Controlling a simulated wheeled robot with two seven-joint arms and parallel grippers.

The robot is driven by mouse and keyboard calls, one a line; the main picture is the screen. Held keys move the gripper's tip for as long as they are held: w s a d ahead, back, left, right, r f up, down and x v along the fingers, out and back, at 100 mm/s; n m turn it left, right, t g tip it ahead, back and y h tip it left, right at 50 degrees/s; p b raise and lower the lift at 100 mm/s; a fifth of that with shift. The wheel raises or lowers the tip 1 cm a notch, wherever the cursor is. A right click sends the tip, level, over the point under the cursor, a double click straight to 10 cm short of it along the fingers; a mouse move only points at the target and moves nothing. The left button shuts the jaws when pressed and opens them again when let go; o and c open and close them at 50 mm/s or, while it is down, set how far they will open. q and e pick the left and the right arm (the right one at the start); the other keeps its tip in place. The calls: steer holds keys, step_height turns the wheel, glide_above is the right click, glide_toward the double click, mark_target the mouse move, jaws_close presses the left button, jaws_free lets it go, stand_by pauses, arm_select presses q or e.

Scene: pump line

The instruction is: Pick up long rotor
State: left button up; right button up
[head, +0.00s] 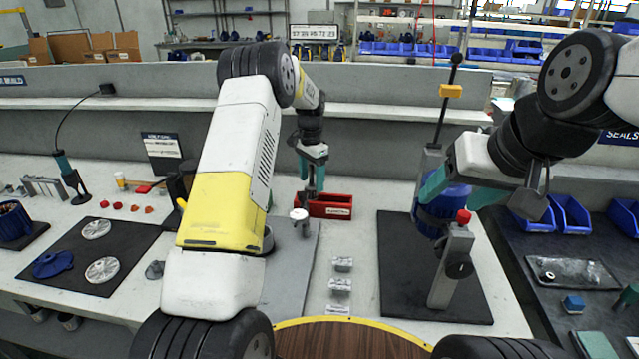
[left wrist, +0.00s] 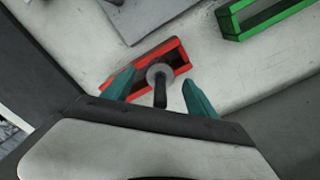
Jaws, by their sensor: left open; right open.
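A rotor-like part, a pale grey disc with a dark shaft (left wrist: 160,76), shows between the fingers of my left gripper (left wrist: 158,92) in the left wrist view. I cannot tell whether it is the long rotor. In the head view my left gripper (head: 312,188) points down with teal fingers, open, above and near the red tray (head: 332,211); the tray also shows in the left wrist view (left wrist: 118,78). A pale round-topped piece (head: 299,214) is just below it. My right gripper (head: 458,192) is open at the blue pump body (head: 436,222), one finger on each side; contact is unclear.
A green tray (left wrist: 262,20) shows in the left wrist view. A grey stand (head: 453,265) with a red knob is on the dark mat (head: 395,290). Small metal blocks (head: 340,285) lie mid-bench. My left arm hides part of the bench. A grey wall stands behind.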

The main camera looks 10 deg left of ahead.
arm_select(q)
steer(key=shift+f, duration=0.35)
jaws_close()
steer(key=shift+r, duration=0.1)
step_height(320, 180, up, 10)
stand_by(0.6)
